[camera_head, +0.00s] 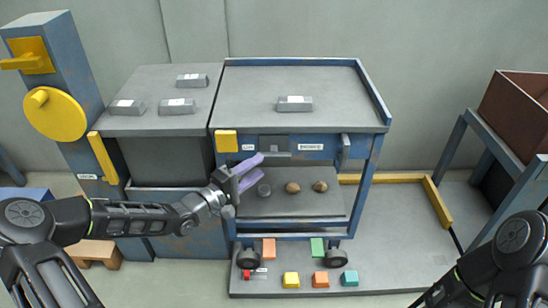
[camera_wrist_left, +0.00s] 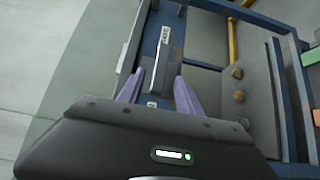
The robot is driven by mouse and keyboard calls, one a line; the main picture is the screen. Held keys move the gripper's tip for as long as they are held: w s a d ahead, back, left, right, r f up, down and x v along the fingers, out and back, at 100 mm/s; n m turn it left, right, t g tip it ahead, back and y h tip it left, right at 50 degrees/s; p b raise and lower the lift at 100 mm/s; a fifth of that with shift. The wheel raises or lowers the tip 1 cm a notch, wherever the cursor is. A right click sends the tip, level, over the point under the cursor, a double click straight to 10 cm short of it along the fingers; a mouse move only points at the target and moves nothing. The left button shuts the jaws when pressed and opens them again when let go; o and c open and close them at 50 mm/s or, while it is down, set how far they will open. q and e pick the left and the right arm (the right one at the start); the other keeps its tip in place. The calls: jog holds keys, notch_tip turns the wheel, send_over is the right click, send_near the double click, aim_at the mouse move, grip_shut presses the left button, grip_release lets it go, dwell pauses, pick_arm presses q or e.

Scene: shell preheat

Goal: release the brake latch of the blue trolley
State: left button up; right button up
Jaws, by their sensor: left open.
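The blue trolley (camera_head: 378,112) stands in the middle with a grey top and a lower shelf. Its front rail carries a grey latch-like part (camera_head: 275,144) between two white labels. In the left wrist view a grey block (camera_wrist_left: 154,68) on the blue rail lies between the fingers; it looks like the same part. My left gripper (camera_head: 261,165) has lavender fingers and is open in front of the rail, just below that part. In the left wrist view its fingers (camera_wrist_left: 159,76) are apart, one on each side of the block; contact cannot be told. My right gripper is outside the views.
Several stones, including a brown one (camera_head: 293,188), lie on the trolley's lower shelf. Coloured blocks, such as a yellow one (camera_head: 291,280), lie on the floor plate in front. A grey cabinet (camera_head: 150,85) adjoins the trolley on the left. A yellow floor rail (camera_head: 437,203) is at right.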

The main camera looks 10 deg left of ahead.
aim_at(270, 159)
pick_arm(q)
jog(key=b+x, duration=0.1)
jog(key=x, duration=0.6)
jog(key=shift+w+d+b, duration=0.2)
jog(key=shift+w+b, duration=0.1)
grip_shut()
dwell(0.4)
